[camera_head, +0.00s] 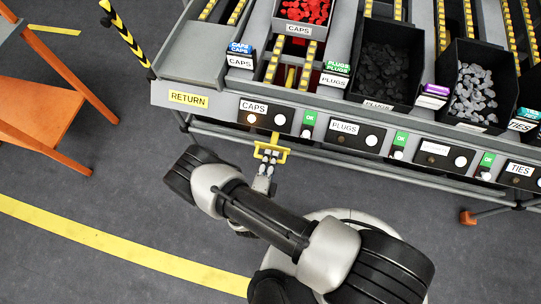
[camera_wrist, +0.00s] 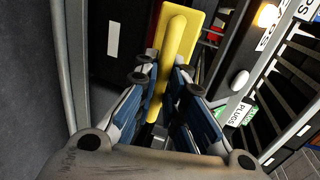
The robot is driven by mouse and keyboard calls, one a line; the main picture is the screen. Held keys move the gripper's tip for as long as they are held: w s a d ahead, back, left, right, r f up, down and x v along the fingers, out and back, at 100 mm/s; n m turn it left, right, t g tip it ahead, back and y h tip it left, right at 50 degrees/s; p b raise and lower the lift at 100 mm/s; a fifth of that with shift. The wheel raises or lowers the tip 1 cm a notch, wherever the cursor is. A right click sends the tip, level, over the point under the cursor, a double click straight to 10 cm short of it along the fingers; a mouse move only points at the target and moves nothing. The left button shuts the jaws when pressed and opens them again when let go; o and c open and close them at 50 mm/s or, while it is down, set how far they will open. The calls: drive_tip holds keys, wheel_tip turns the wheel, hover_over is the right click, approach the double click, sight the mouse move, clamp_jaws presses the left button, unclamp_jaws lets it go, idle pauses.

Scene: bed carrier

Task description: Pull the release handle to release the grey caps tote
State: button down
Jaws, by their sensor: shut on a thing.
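The yellow release handle (camera_head: 284,154) sticks out from the front of the rack below the panel marked CAPS. My gripper (camera_head: 268,157) is at the handle and shut on its bar. In the wrist view the yellow handle (camera_wrist: 178,48) runs between the two fingers of my gripper (camera_wrist: 167,78); the fingers hide part of it. The grey caps tote (camera_head: 299,29), marked CAPS and holding red caps, sits in its lane at the top of the head view, its far end cut off by the picture edge.
The black CAPS panel (camera_head: 266,114) has a lit lamp on its left. A tote of dark plugs (camera_head: 378,104) and a tote of grey pieces (camera_head: 469,122) stand to the right. An orange table (camera_head: 42,100) is at the left. The floor at lower left is clear.

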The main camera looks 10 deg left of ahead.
drive_tip(key=c, duration=1.9)
unclamp_jaws()
drive_tip(key=shift+s, duration=0.25)
drive_tip(key=shift+o, duration=1.2)
drive_tip(key=shift+w, duration=0.1)
drive_tip(key=v, duration=1.2)
